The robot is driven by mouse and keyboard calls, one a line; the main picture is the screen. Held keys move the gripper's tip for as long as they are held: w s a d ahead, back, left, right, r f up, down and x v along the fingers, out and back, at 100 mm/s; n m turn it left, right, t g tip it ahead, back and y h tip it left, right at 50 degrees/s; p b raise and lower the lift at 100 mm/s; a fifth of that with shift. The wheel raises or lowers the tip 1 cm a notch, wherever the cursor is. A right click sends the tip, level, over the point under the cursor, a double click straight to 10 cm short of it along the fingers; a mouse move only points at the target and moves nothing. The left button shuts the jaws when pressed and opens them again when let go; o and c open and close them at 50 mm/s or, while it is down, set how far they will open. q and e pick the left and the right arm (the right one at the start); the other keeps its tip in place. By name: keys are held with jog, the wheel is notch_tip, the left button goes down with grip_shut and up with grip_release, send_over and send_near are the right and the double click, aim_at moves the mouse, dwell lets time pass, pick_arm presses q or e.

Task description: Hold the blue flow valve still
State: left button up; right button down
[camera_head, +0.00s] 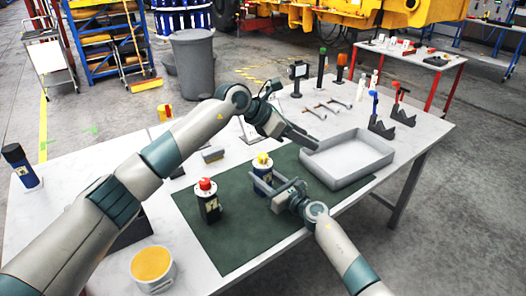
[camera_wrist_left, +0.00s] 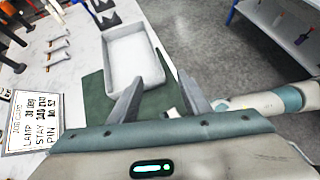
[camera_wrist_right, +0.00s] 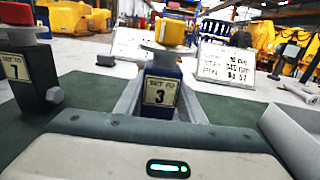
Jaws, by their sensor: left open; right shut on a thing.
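The blue flow valve (camera_head: 262,173) has a blue body, a white collar and a yellow top, and stands upright on the green mat. In the right wrist view the valve (camera_wrist_right: 161,92) shows a tag with the number 3. My right gripper (camera_head: 266,184) has its fingers on both sides of the valve body and is shut on it.
A dark valve with a red top (camera_head: 207,206), tagged 7, stands left of the blue one on the mat (camera_head: 240,237). The grey tray (camera_head: 345,182) is empty. A yellow-topped tub (camera_head: 152,268) is near the front. Tools and stands occupy the back of the table.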

pick_arm(q)
jog(key=s+d+r+m+t+h, duration=0.1)
jog(key=s+d+r+t+h, duration=0.2)
jog(key=d+r+h, duration=0.3)
jog(key=w+a+n+t, duration=0.1)
jog(key=a+n+t, duration=0.25)
jog(key=t, duration=0.45)
jog(key=n+t+y, duration=0.4)
jog(key=n+y, duration=0.8)
jog(key=y, duration=0.3)
send_near(263, 154)
jog(key=w, duration=0.1)
jog(key=shift+f+m, duration=0.25)
jog(key=shift+w, duration=0.25)
jog(key=w, duration=1.1)
jog(key=shift+w+d, duration=0.3)
jog(key=shift+w, duration=0.05)
